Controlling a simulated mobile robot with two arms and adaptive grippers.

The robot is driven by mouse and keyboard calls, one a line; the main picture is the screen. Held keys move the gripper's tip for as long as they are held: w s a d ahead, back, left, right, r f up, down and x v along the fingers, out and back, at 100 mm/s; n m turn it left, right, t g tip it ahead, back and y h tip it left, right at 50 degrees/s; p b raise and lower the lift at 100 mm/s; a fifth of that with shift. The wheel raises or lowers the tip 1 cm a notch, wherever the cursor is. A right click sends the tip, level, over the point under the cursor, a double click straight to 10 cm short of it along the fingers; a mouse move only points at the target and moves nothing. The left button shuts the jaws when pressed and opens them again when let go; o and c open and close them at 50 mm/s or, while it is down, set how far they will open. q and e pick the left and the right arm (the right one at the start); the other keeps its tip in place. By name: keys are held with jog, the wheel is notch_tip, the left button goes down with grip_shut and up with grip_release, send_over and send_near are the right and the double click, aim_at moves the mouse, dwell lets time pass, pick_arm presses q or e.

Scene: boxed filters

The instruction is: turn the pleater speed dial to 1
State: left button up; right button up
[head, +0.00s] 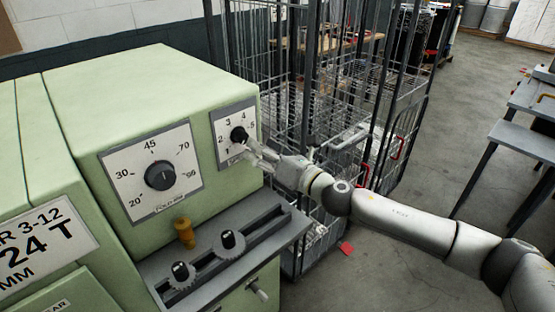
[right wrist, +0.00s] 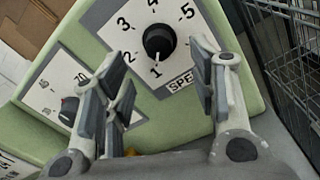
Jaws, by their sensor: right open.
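The speed dial is a black round knob (right wrist: 159,42) on a white plate numbered 1 to 5, with the word SPEED partly hidden by a finger in the right wrist view. Its white pointer mark appears to point at the 1. In the head view the knob (head: 238,134) sits on the right part of the green machine's front. My right gripper (head: 251,150) is just below and right of the knob, in front of the plate. In the right wrist view its fingers (right wrist: 163,88) are spread apart and empty, with the knob beyond them. My left gripper is not in view.
A larger dial (head: 160,175) numbered 20 to 96 is left on the green machine (head: 150,85). A grey rail with two black knobs (head: 228,239) and an amber peg (head: 185,232) are below. A wire cage cart (head: 410,125) stands close behind my right arm.

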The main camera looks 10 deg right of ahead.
jog(key=v, duration=0.5)
jog(key=shift+s, duration=0.1)
